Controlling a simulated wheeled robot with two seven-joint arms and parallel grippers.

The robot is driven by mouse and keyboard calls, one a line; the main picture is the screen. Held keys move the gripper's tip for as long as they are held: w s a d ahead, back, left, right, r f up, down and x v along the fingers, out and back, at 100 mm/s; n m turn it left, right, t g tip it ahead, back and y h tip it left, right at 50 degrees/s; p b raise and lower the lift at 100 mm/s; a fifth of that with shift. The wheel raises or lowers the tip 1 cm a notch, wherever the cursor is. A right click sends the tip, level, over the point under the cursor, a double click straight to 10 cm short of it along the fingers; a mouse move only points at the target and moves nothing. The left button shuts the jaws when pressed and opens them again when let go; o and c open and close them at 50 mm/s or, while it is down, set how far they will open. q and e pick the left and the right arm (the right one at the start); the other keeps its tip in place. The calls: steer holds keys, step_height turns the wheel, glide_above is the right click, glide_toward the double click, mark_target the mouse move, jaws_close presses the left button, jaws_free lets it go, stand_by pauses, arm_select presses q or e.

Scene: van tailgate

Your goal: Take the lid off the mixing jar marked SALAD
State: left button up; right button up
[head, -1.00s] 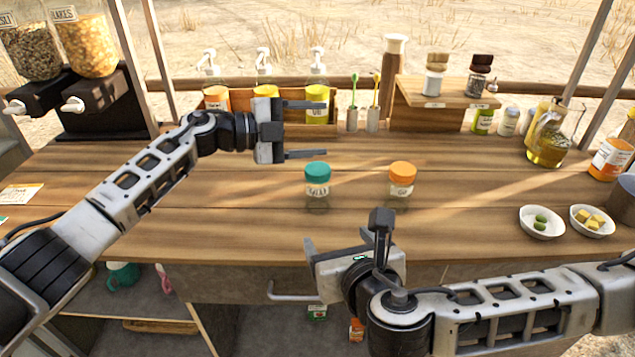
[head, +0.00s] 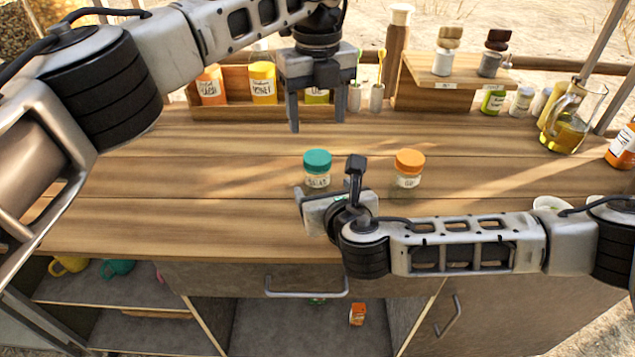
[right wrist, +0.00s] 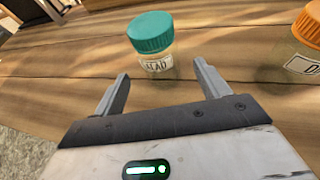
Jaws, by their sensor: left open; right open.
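The SALAD jar (head: 317,178) is a small clear jar with a teal lid (head: 317,158), upright on the wooden counter; the lid is on it. In the right wrist view the jar (right wrist: 157,63) stands just beyond the fingertips, its label partly readable as "ALAD". My right gripper (head: 308,197) is open and empty, low over the counter in front of the jar; its fingers are mostly hidden in the head view. In the right wrist view the right gripper (right wrist: 160,82) points at the jar. My left gripper (head: 317,112) is open and empty, pointing down behind and above the jar.
A second jar with an orange lid (head: 409,162) stands to the right of the SALAD jar. A wooden rack (head: 240,112) of bottles is behind, near my left gripper. A small wooden shelf (head: 440,80) and an oil jug (head: 568,125) stand at right. The counter's left side is clear.

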mark_target(316, 178)
steer(key=x, duration=0.7)
steer(key=shift+w+a+f, duration=0.1)
steer(key=shift+w+a, duration=0.05)
steer(key=shift+w, duration=0.2)
